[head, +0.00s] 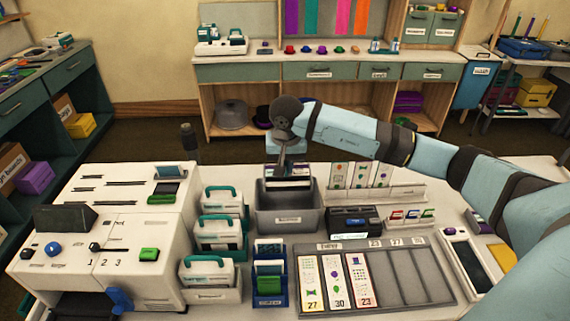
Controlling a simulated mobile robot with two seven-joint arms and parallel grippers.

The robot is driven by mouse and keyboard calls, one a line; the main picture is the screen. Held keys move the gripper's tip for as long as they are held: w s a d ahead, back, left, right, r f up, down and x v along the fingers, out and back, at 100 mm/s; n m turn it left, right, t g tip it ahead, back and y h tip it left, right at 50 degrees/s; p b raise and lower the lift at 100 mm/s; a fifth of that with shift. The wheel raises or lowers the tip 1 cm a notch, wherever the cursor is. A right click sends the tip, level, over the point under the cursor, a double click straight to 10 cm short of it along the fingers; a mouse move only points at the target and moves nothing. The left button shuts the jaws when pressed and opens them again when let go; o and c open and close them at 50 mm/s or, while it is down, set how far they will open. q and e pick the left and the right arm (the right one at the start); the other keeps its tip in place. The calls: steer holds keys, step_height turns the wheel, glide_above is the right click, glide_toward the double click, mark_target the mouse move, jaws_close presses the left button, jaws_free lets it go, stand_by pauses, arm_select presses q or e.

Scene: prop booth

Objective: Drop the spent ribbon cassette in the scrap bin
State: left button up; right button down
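My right arm reaches in from the right, and its gripper (283,158) points down over the back of a grey open bin (289,219) with a small label too blurred to read. The gripper appears shut on a dark-and-white cassette (287,172), which I take to be the spent ribbon cassette. The cassette is at the bin's back rim, above its opening; I cannot tell whether it touches the bin. The fingertips are small and partly hidden against it. My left gripper is not in view.
White cassettes with teal handles (220,232) stand in holders left of the bin, beside a large white machine (110,245). A blue holder (268,285), a dark box (355,221) and a grey card tray (405,277) crowd the front and right. Upright cards (362,175) stand right of the bin.

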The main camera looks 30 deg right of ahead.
step_height(320, 180, down, 3)
steer(key=shift+f+b, duration=0.15)
steer(key=shift+b, duration=0.4)
step_height(320, 180, down, 4)
steer(key=b, duration=0.3)
steer(key=shift+f, duration=0.15)
steer(key=shift+f+b, duration=0.45)
steer(key=shift+b, duration=0.1)
steer(key=c, duration=1.1)
jaws_free()
steer(key=r, duration=0.8)
steer(key=s+r, duration=0.1)
steer(key=r, duration=0.4)
steer(key=shift+s+a+b, duration=0.1)
steer(key=shift+a+b, duration=0.3)
steer(key=shift+s+r, duration=0.1)
steer(key=shift+r, duration=0.3)
